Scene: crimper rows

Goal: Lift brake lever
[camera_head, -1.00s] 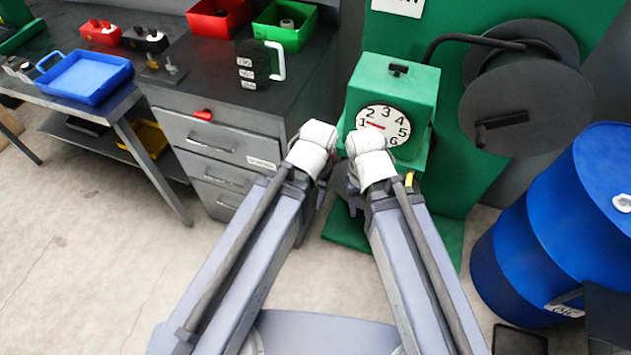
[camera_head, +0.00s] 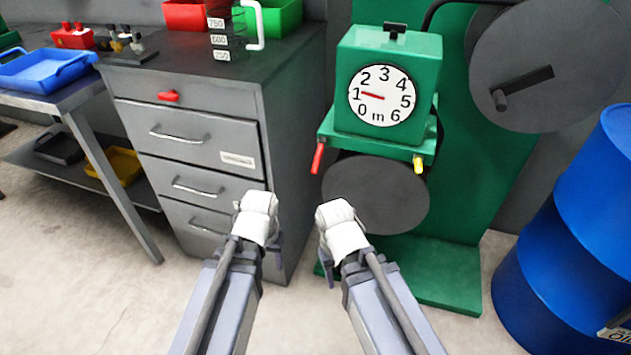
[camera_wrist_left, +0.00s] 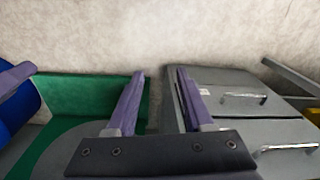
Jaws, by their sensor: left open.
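A grey disc (camera_head: 375,195) sits under the shelf; a larger reel with a crank (camera_head: 545,75) is at upper right. A grey drawer cabinet (camera_head: 190,135) stands left, and blue drums (camera_head: 570,220) stand right. Bare floor (camera_head: 100,290) lies at lower left.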

